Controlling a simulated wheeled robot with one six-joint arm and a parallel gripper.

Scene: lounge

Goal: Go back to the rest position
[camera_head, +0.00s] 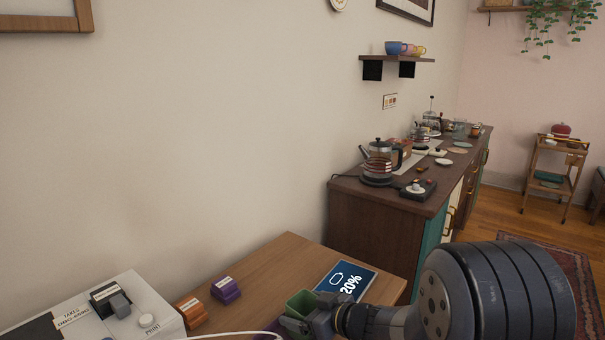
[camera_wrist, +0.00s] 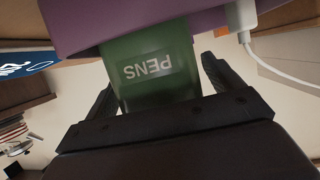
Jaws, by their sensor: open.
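My gripper (camera_head: 304,314) is low in the head view, above the near wooden desk (camera_head: 268,262). It is open. A green pen cup (camera_head: 300,301) stands right at its fingers. In the wrist view, the cup (camera_wrist: 155,80) carries the word PENS, upside down, and lies between the two spread fingers of my gripper (camera_wrist: 157,82). A gap shows beside the right finger; whether the left finger touches the cup is unclear. A purple block or base (camera_wrist: 180,22) borders the cup there.
A white cable (camera_wrist: 245,35) plugs in beside the purple thing. Purple (camera_head: 226,291) and orange (camera_head: 192,311) blocks and a white printer (camera_head: 135,300) stand left. A sideboard with a kettle (camera_head: 380,160) is behind.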

